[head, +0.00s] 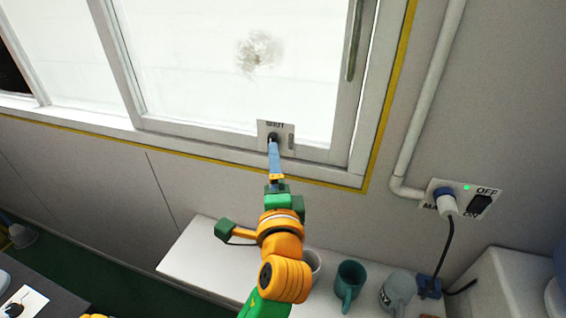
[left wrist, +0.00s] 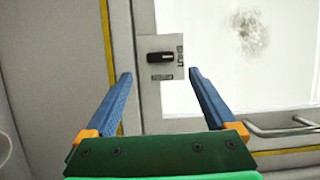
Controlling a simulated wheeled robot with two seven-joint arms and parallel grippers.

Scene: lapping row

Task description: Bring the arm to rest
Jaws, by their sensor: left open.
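My left gripper (head: 274,156) is in front of the window in the head view, its blue fingers pointing at a small grey latch plate (head: 290,141) marked SHUT on the lower window frame. In the left wrist view the gripper (left wrist: 160,75) is open and empty, with its two blue fingers wide apart. The same plate shows between and beyond the fingertips, with a dark latch knob (left wrist: 160,57) lying lengthwise across it in that view. No finger touches the knob there. In the head view the fingers partly hide the knob. My right gripper is not in view.
Below the window a white shelf (head: 190,262) holds several mugs, including a teal mug (head: 350,279) and a grey mug (head: 398,290). At right are a wall pipe (head: 428,100), a plugged-in cable (head: 446,203) and an ON/OFF switch (head: 480,204). The wall left of the arm is clear.

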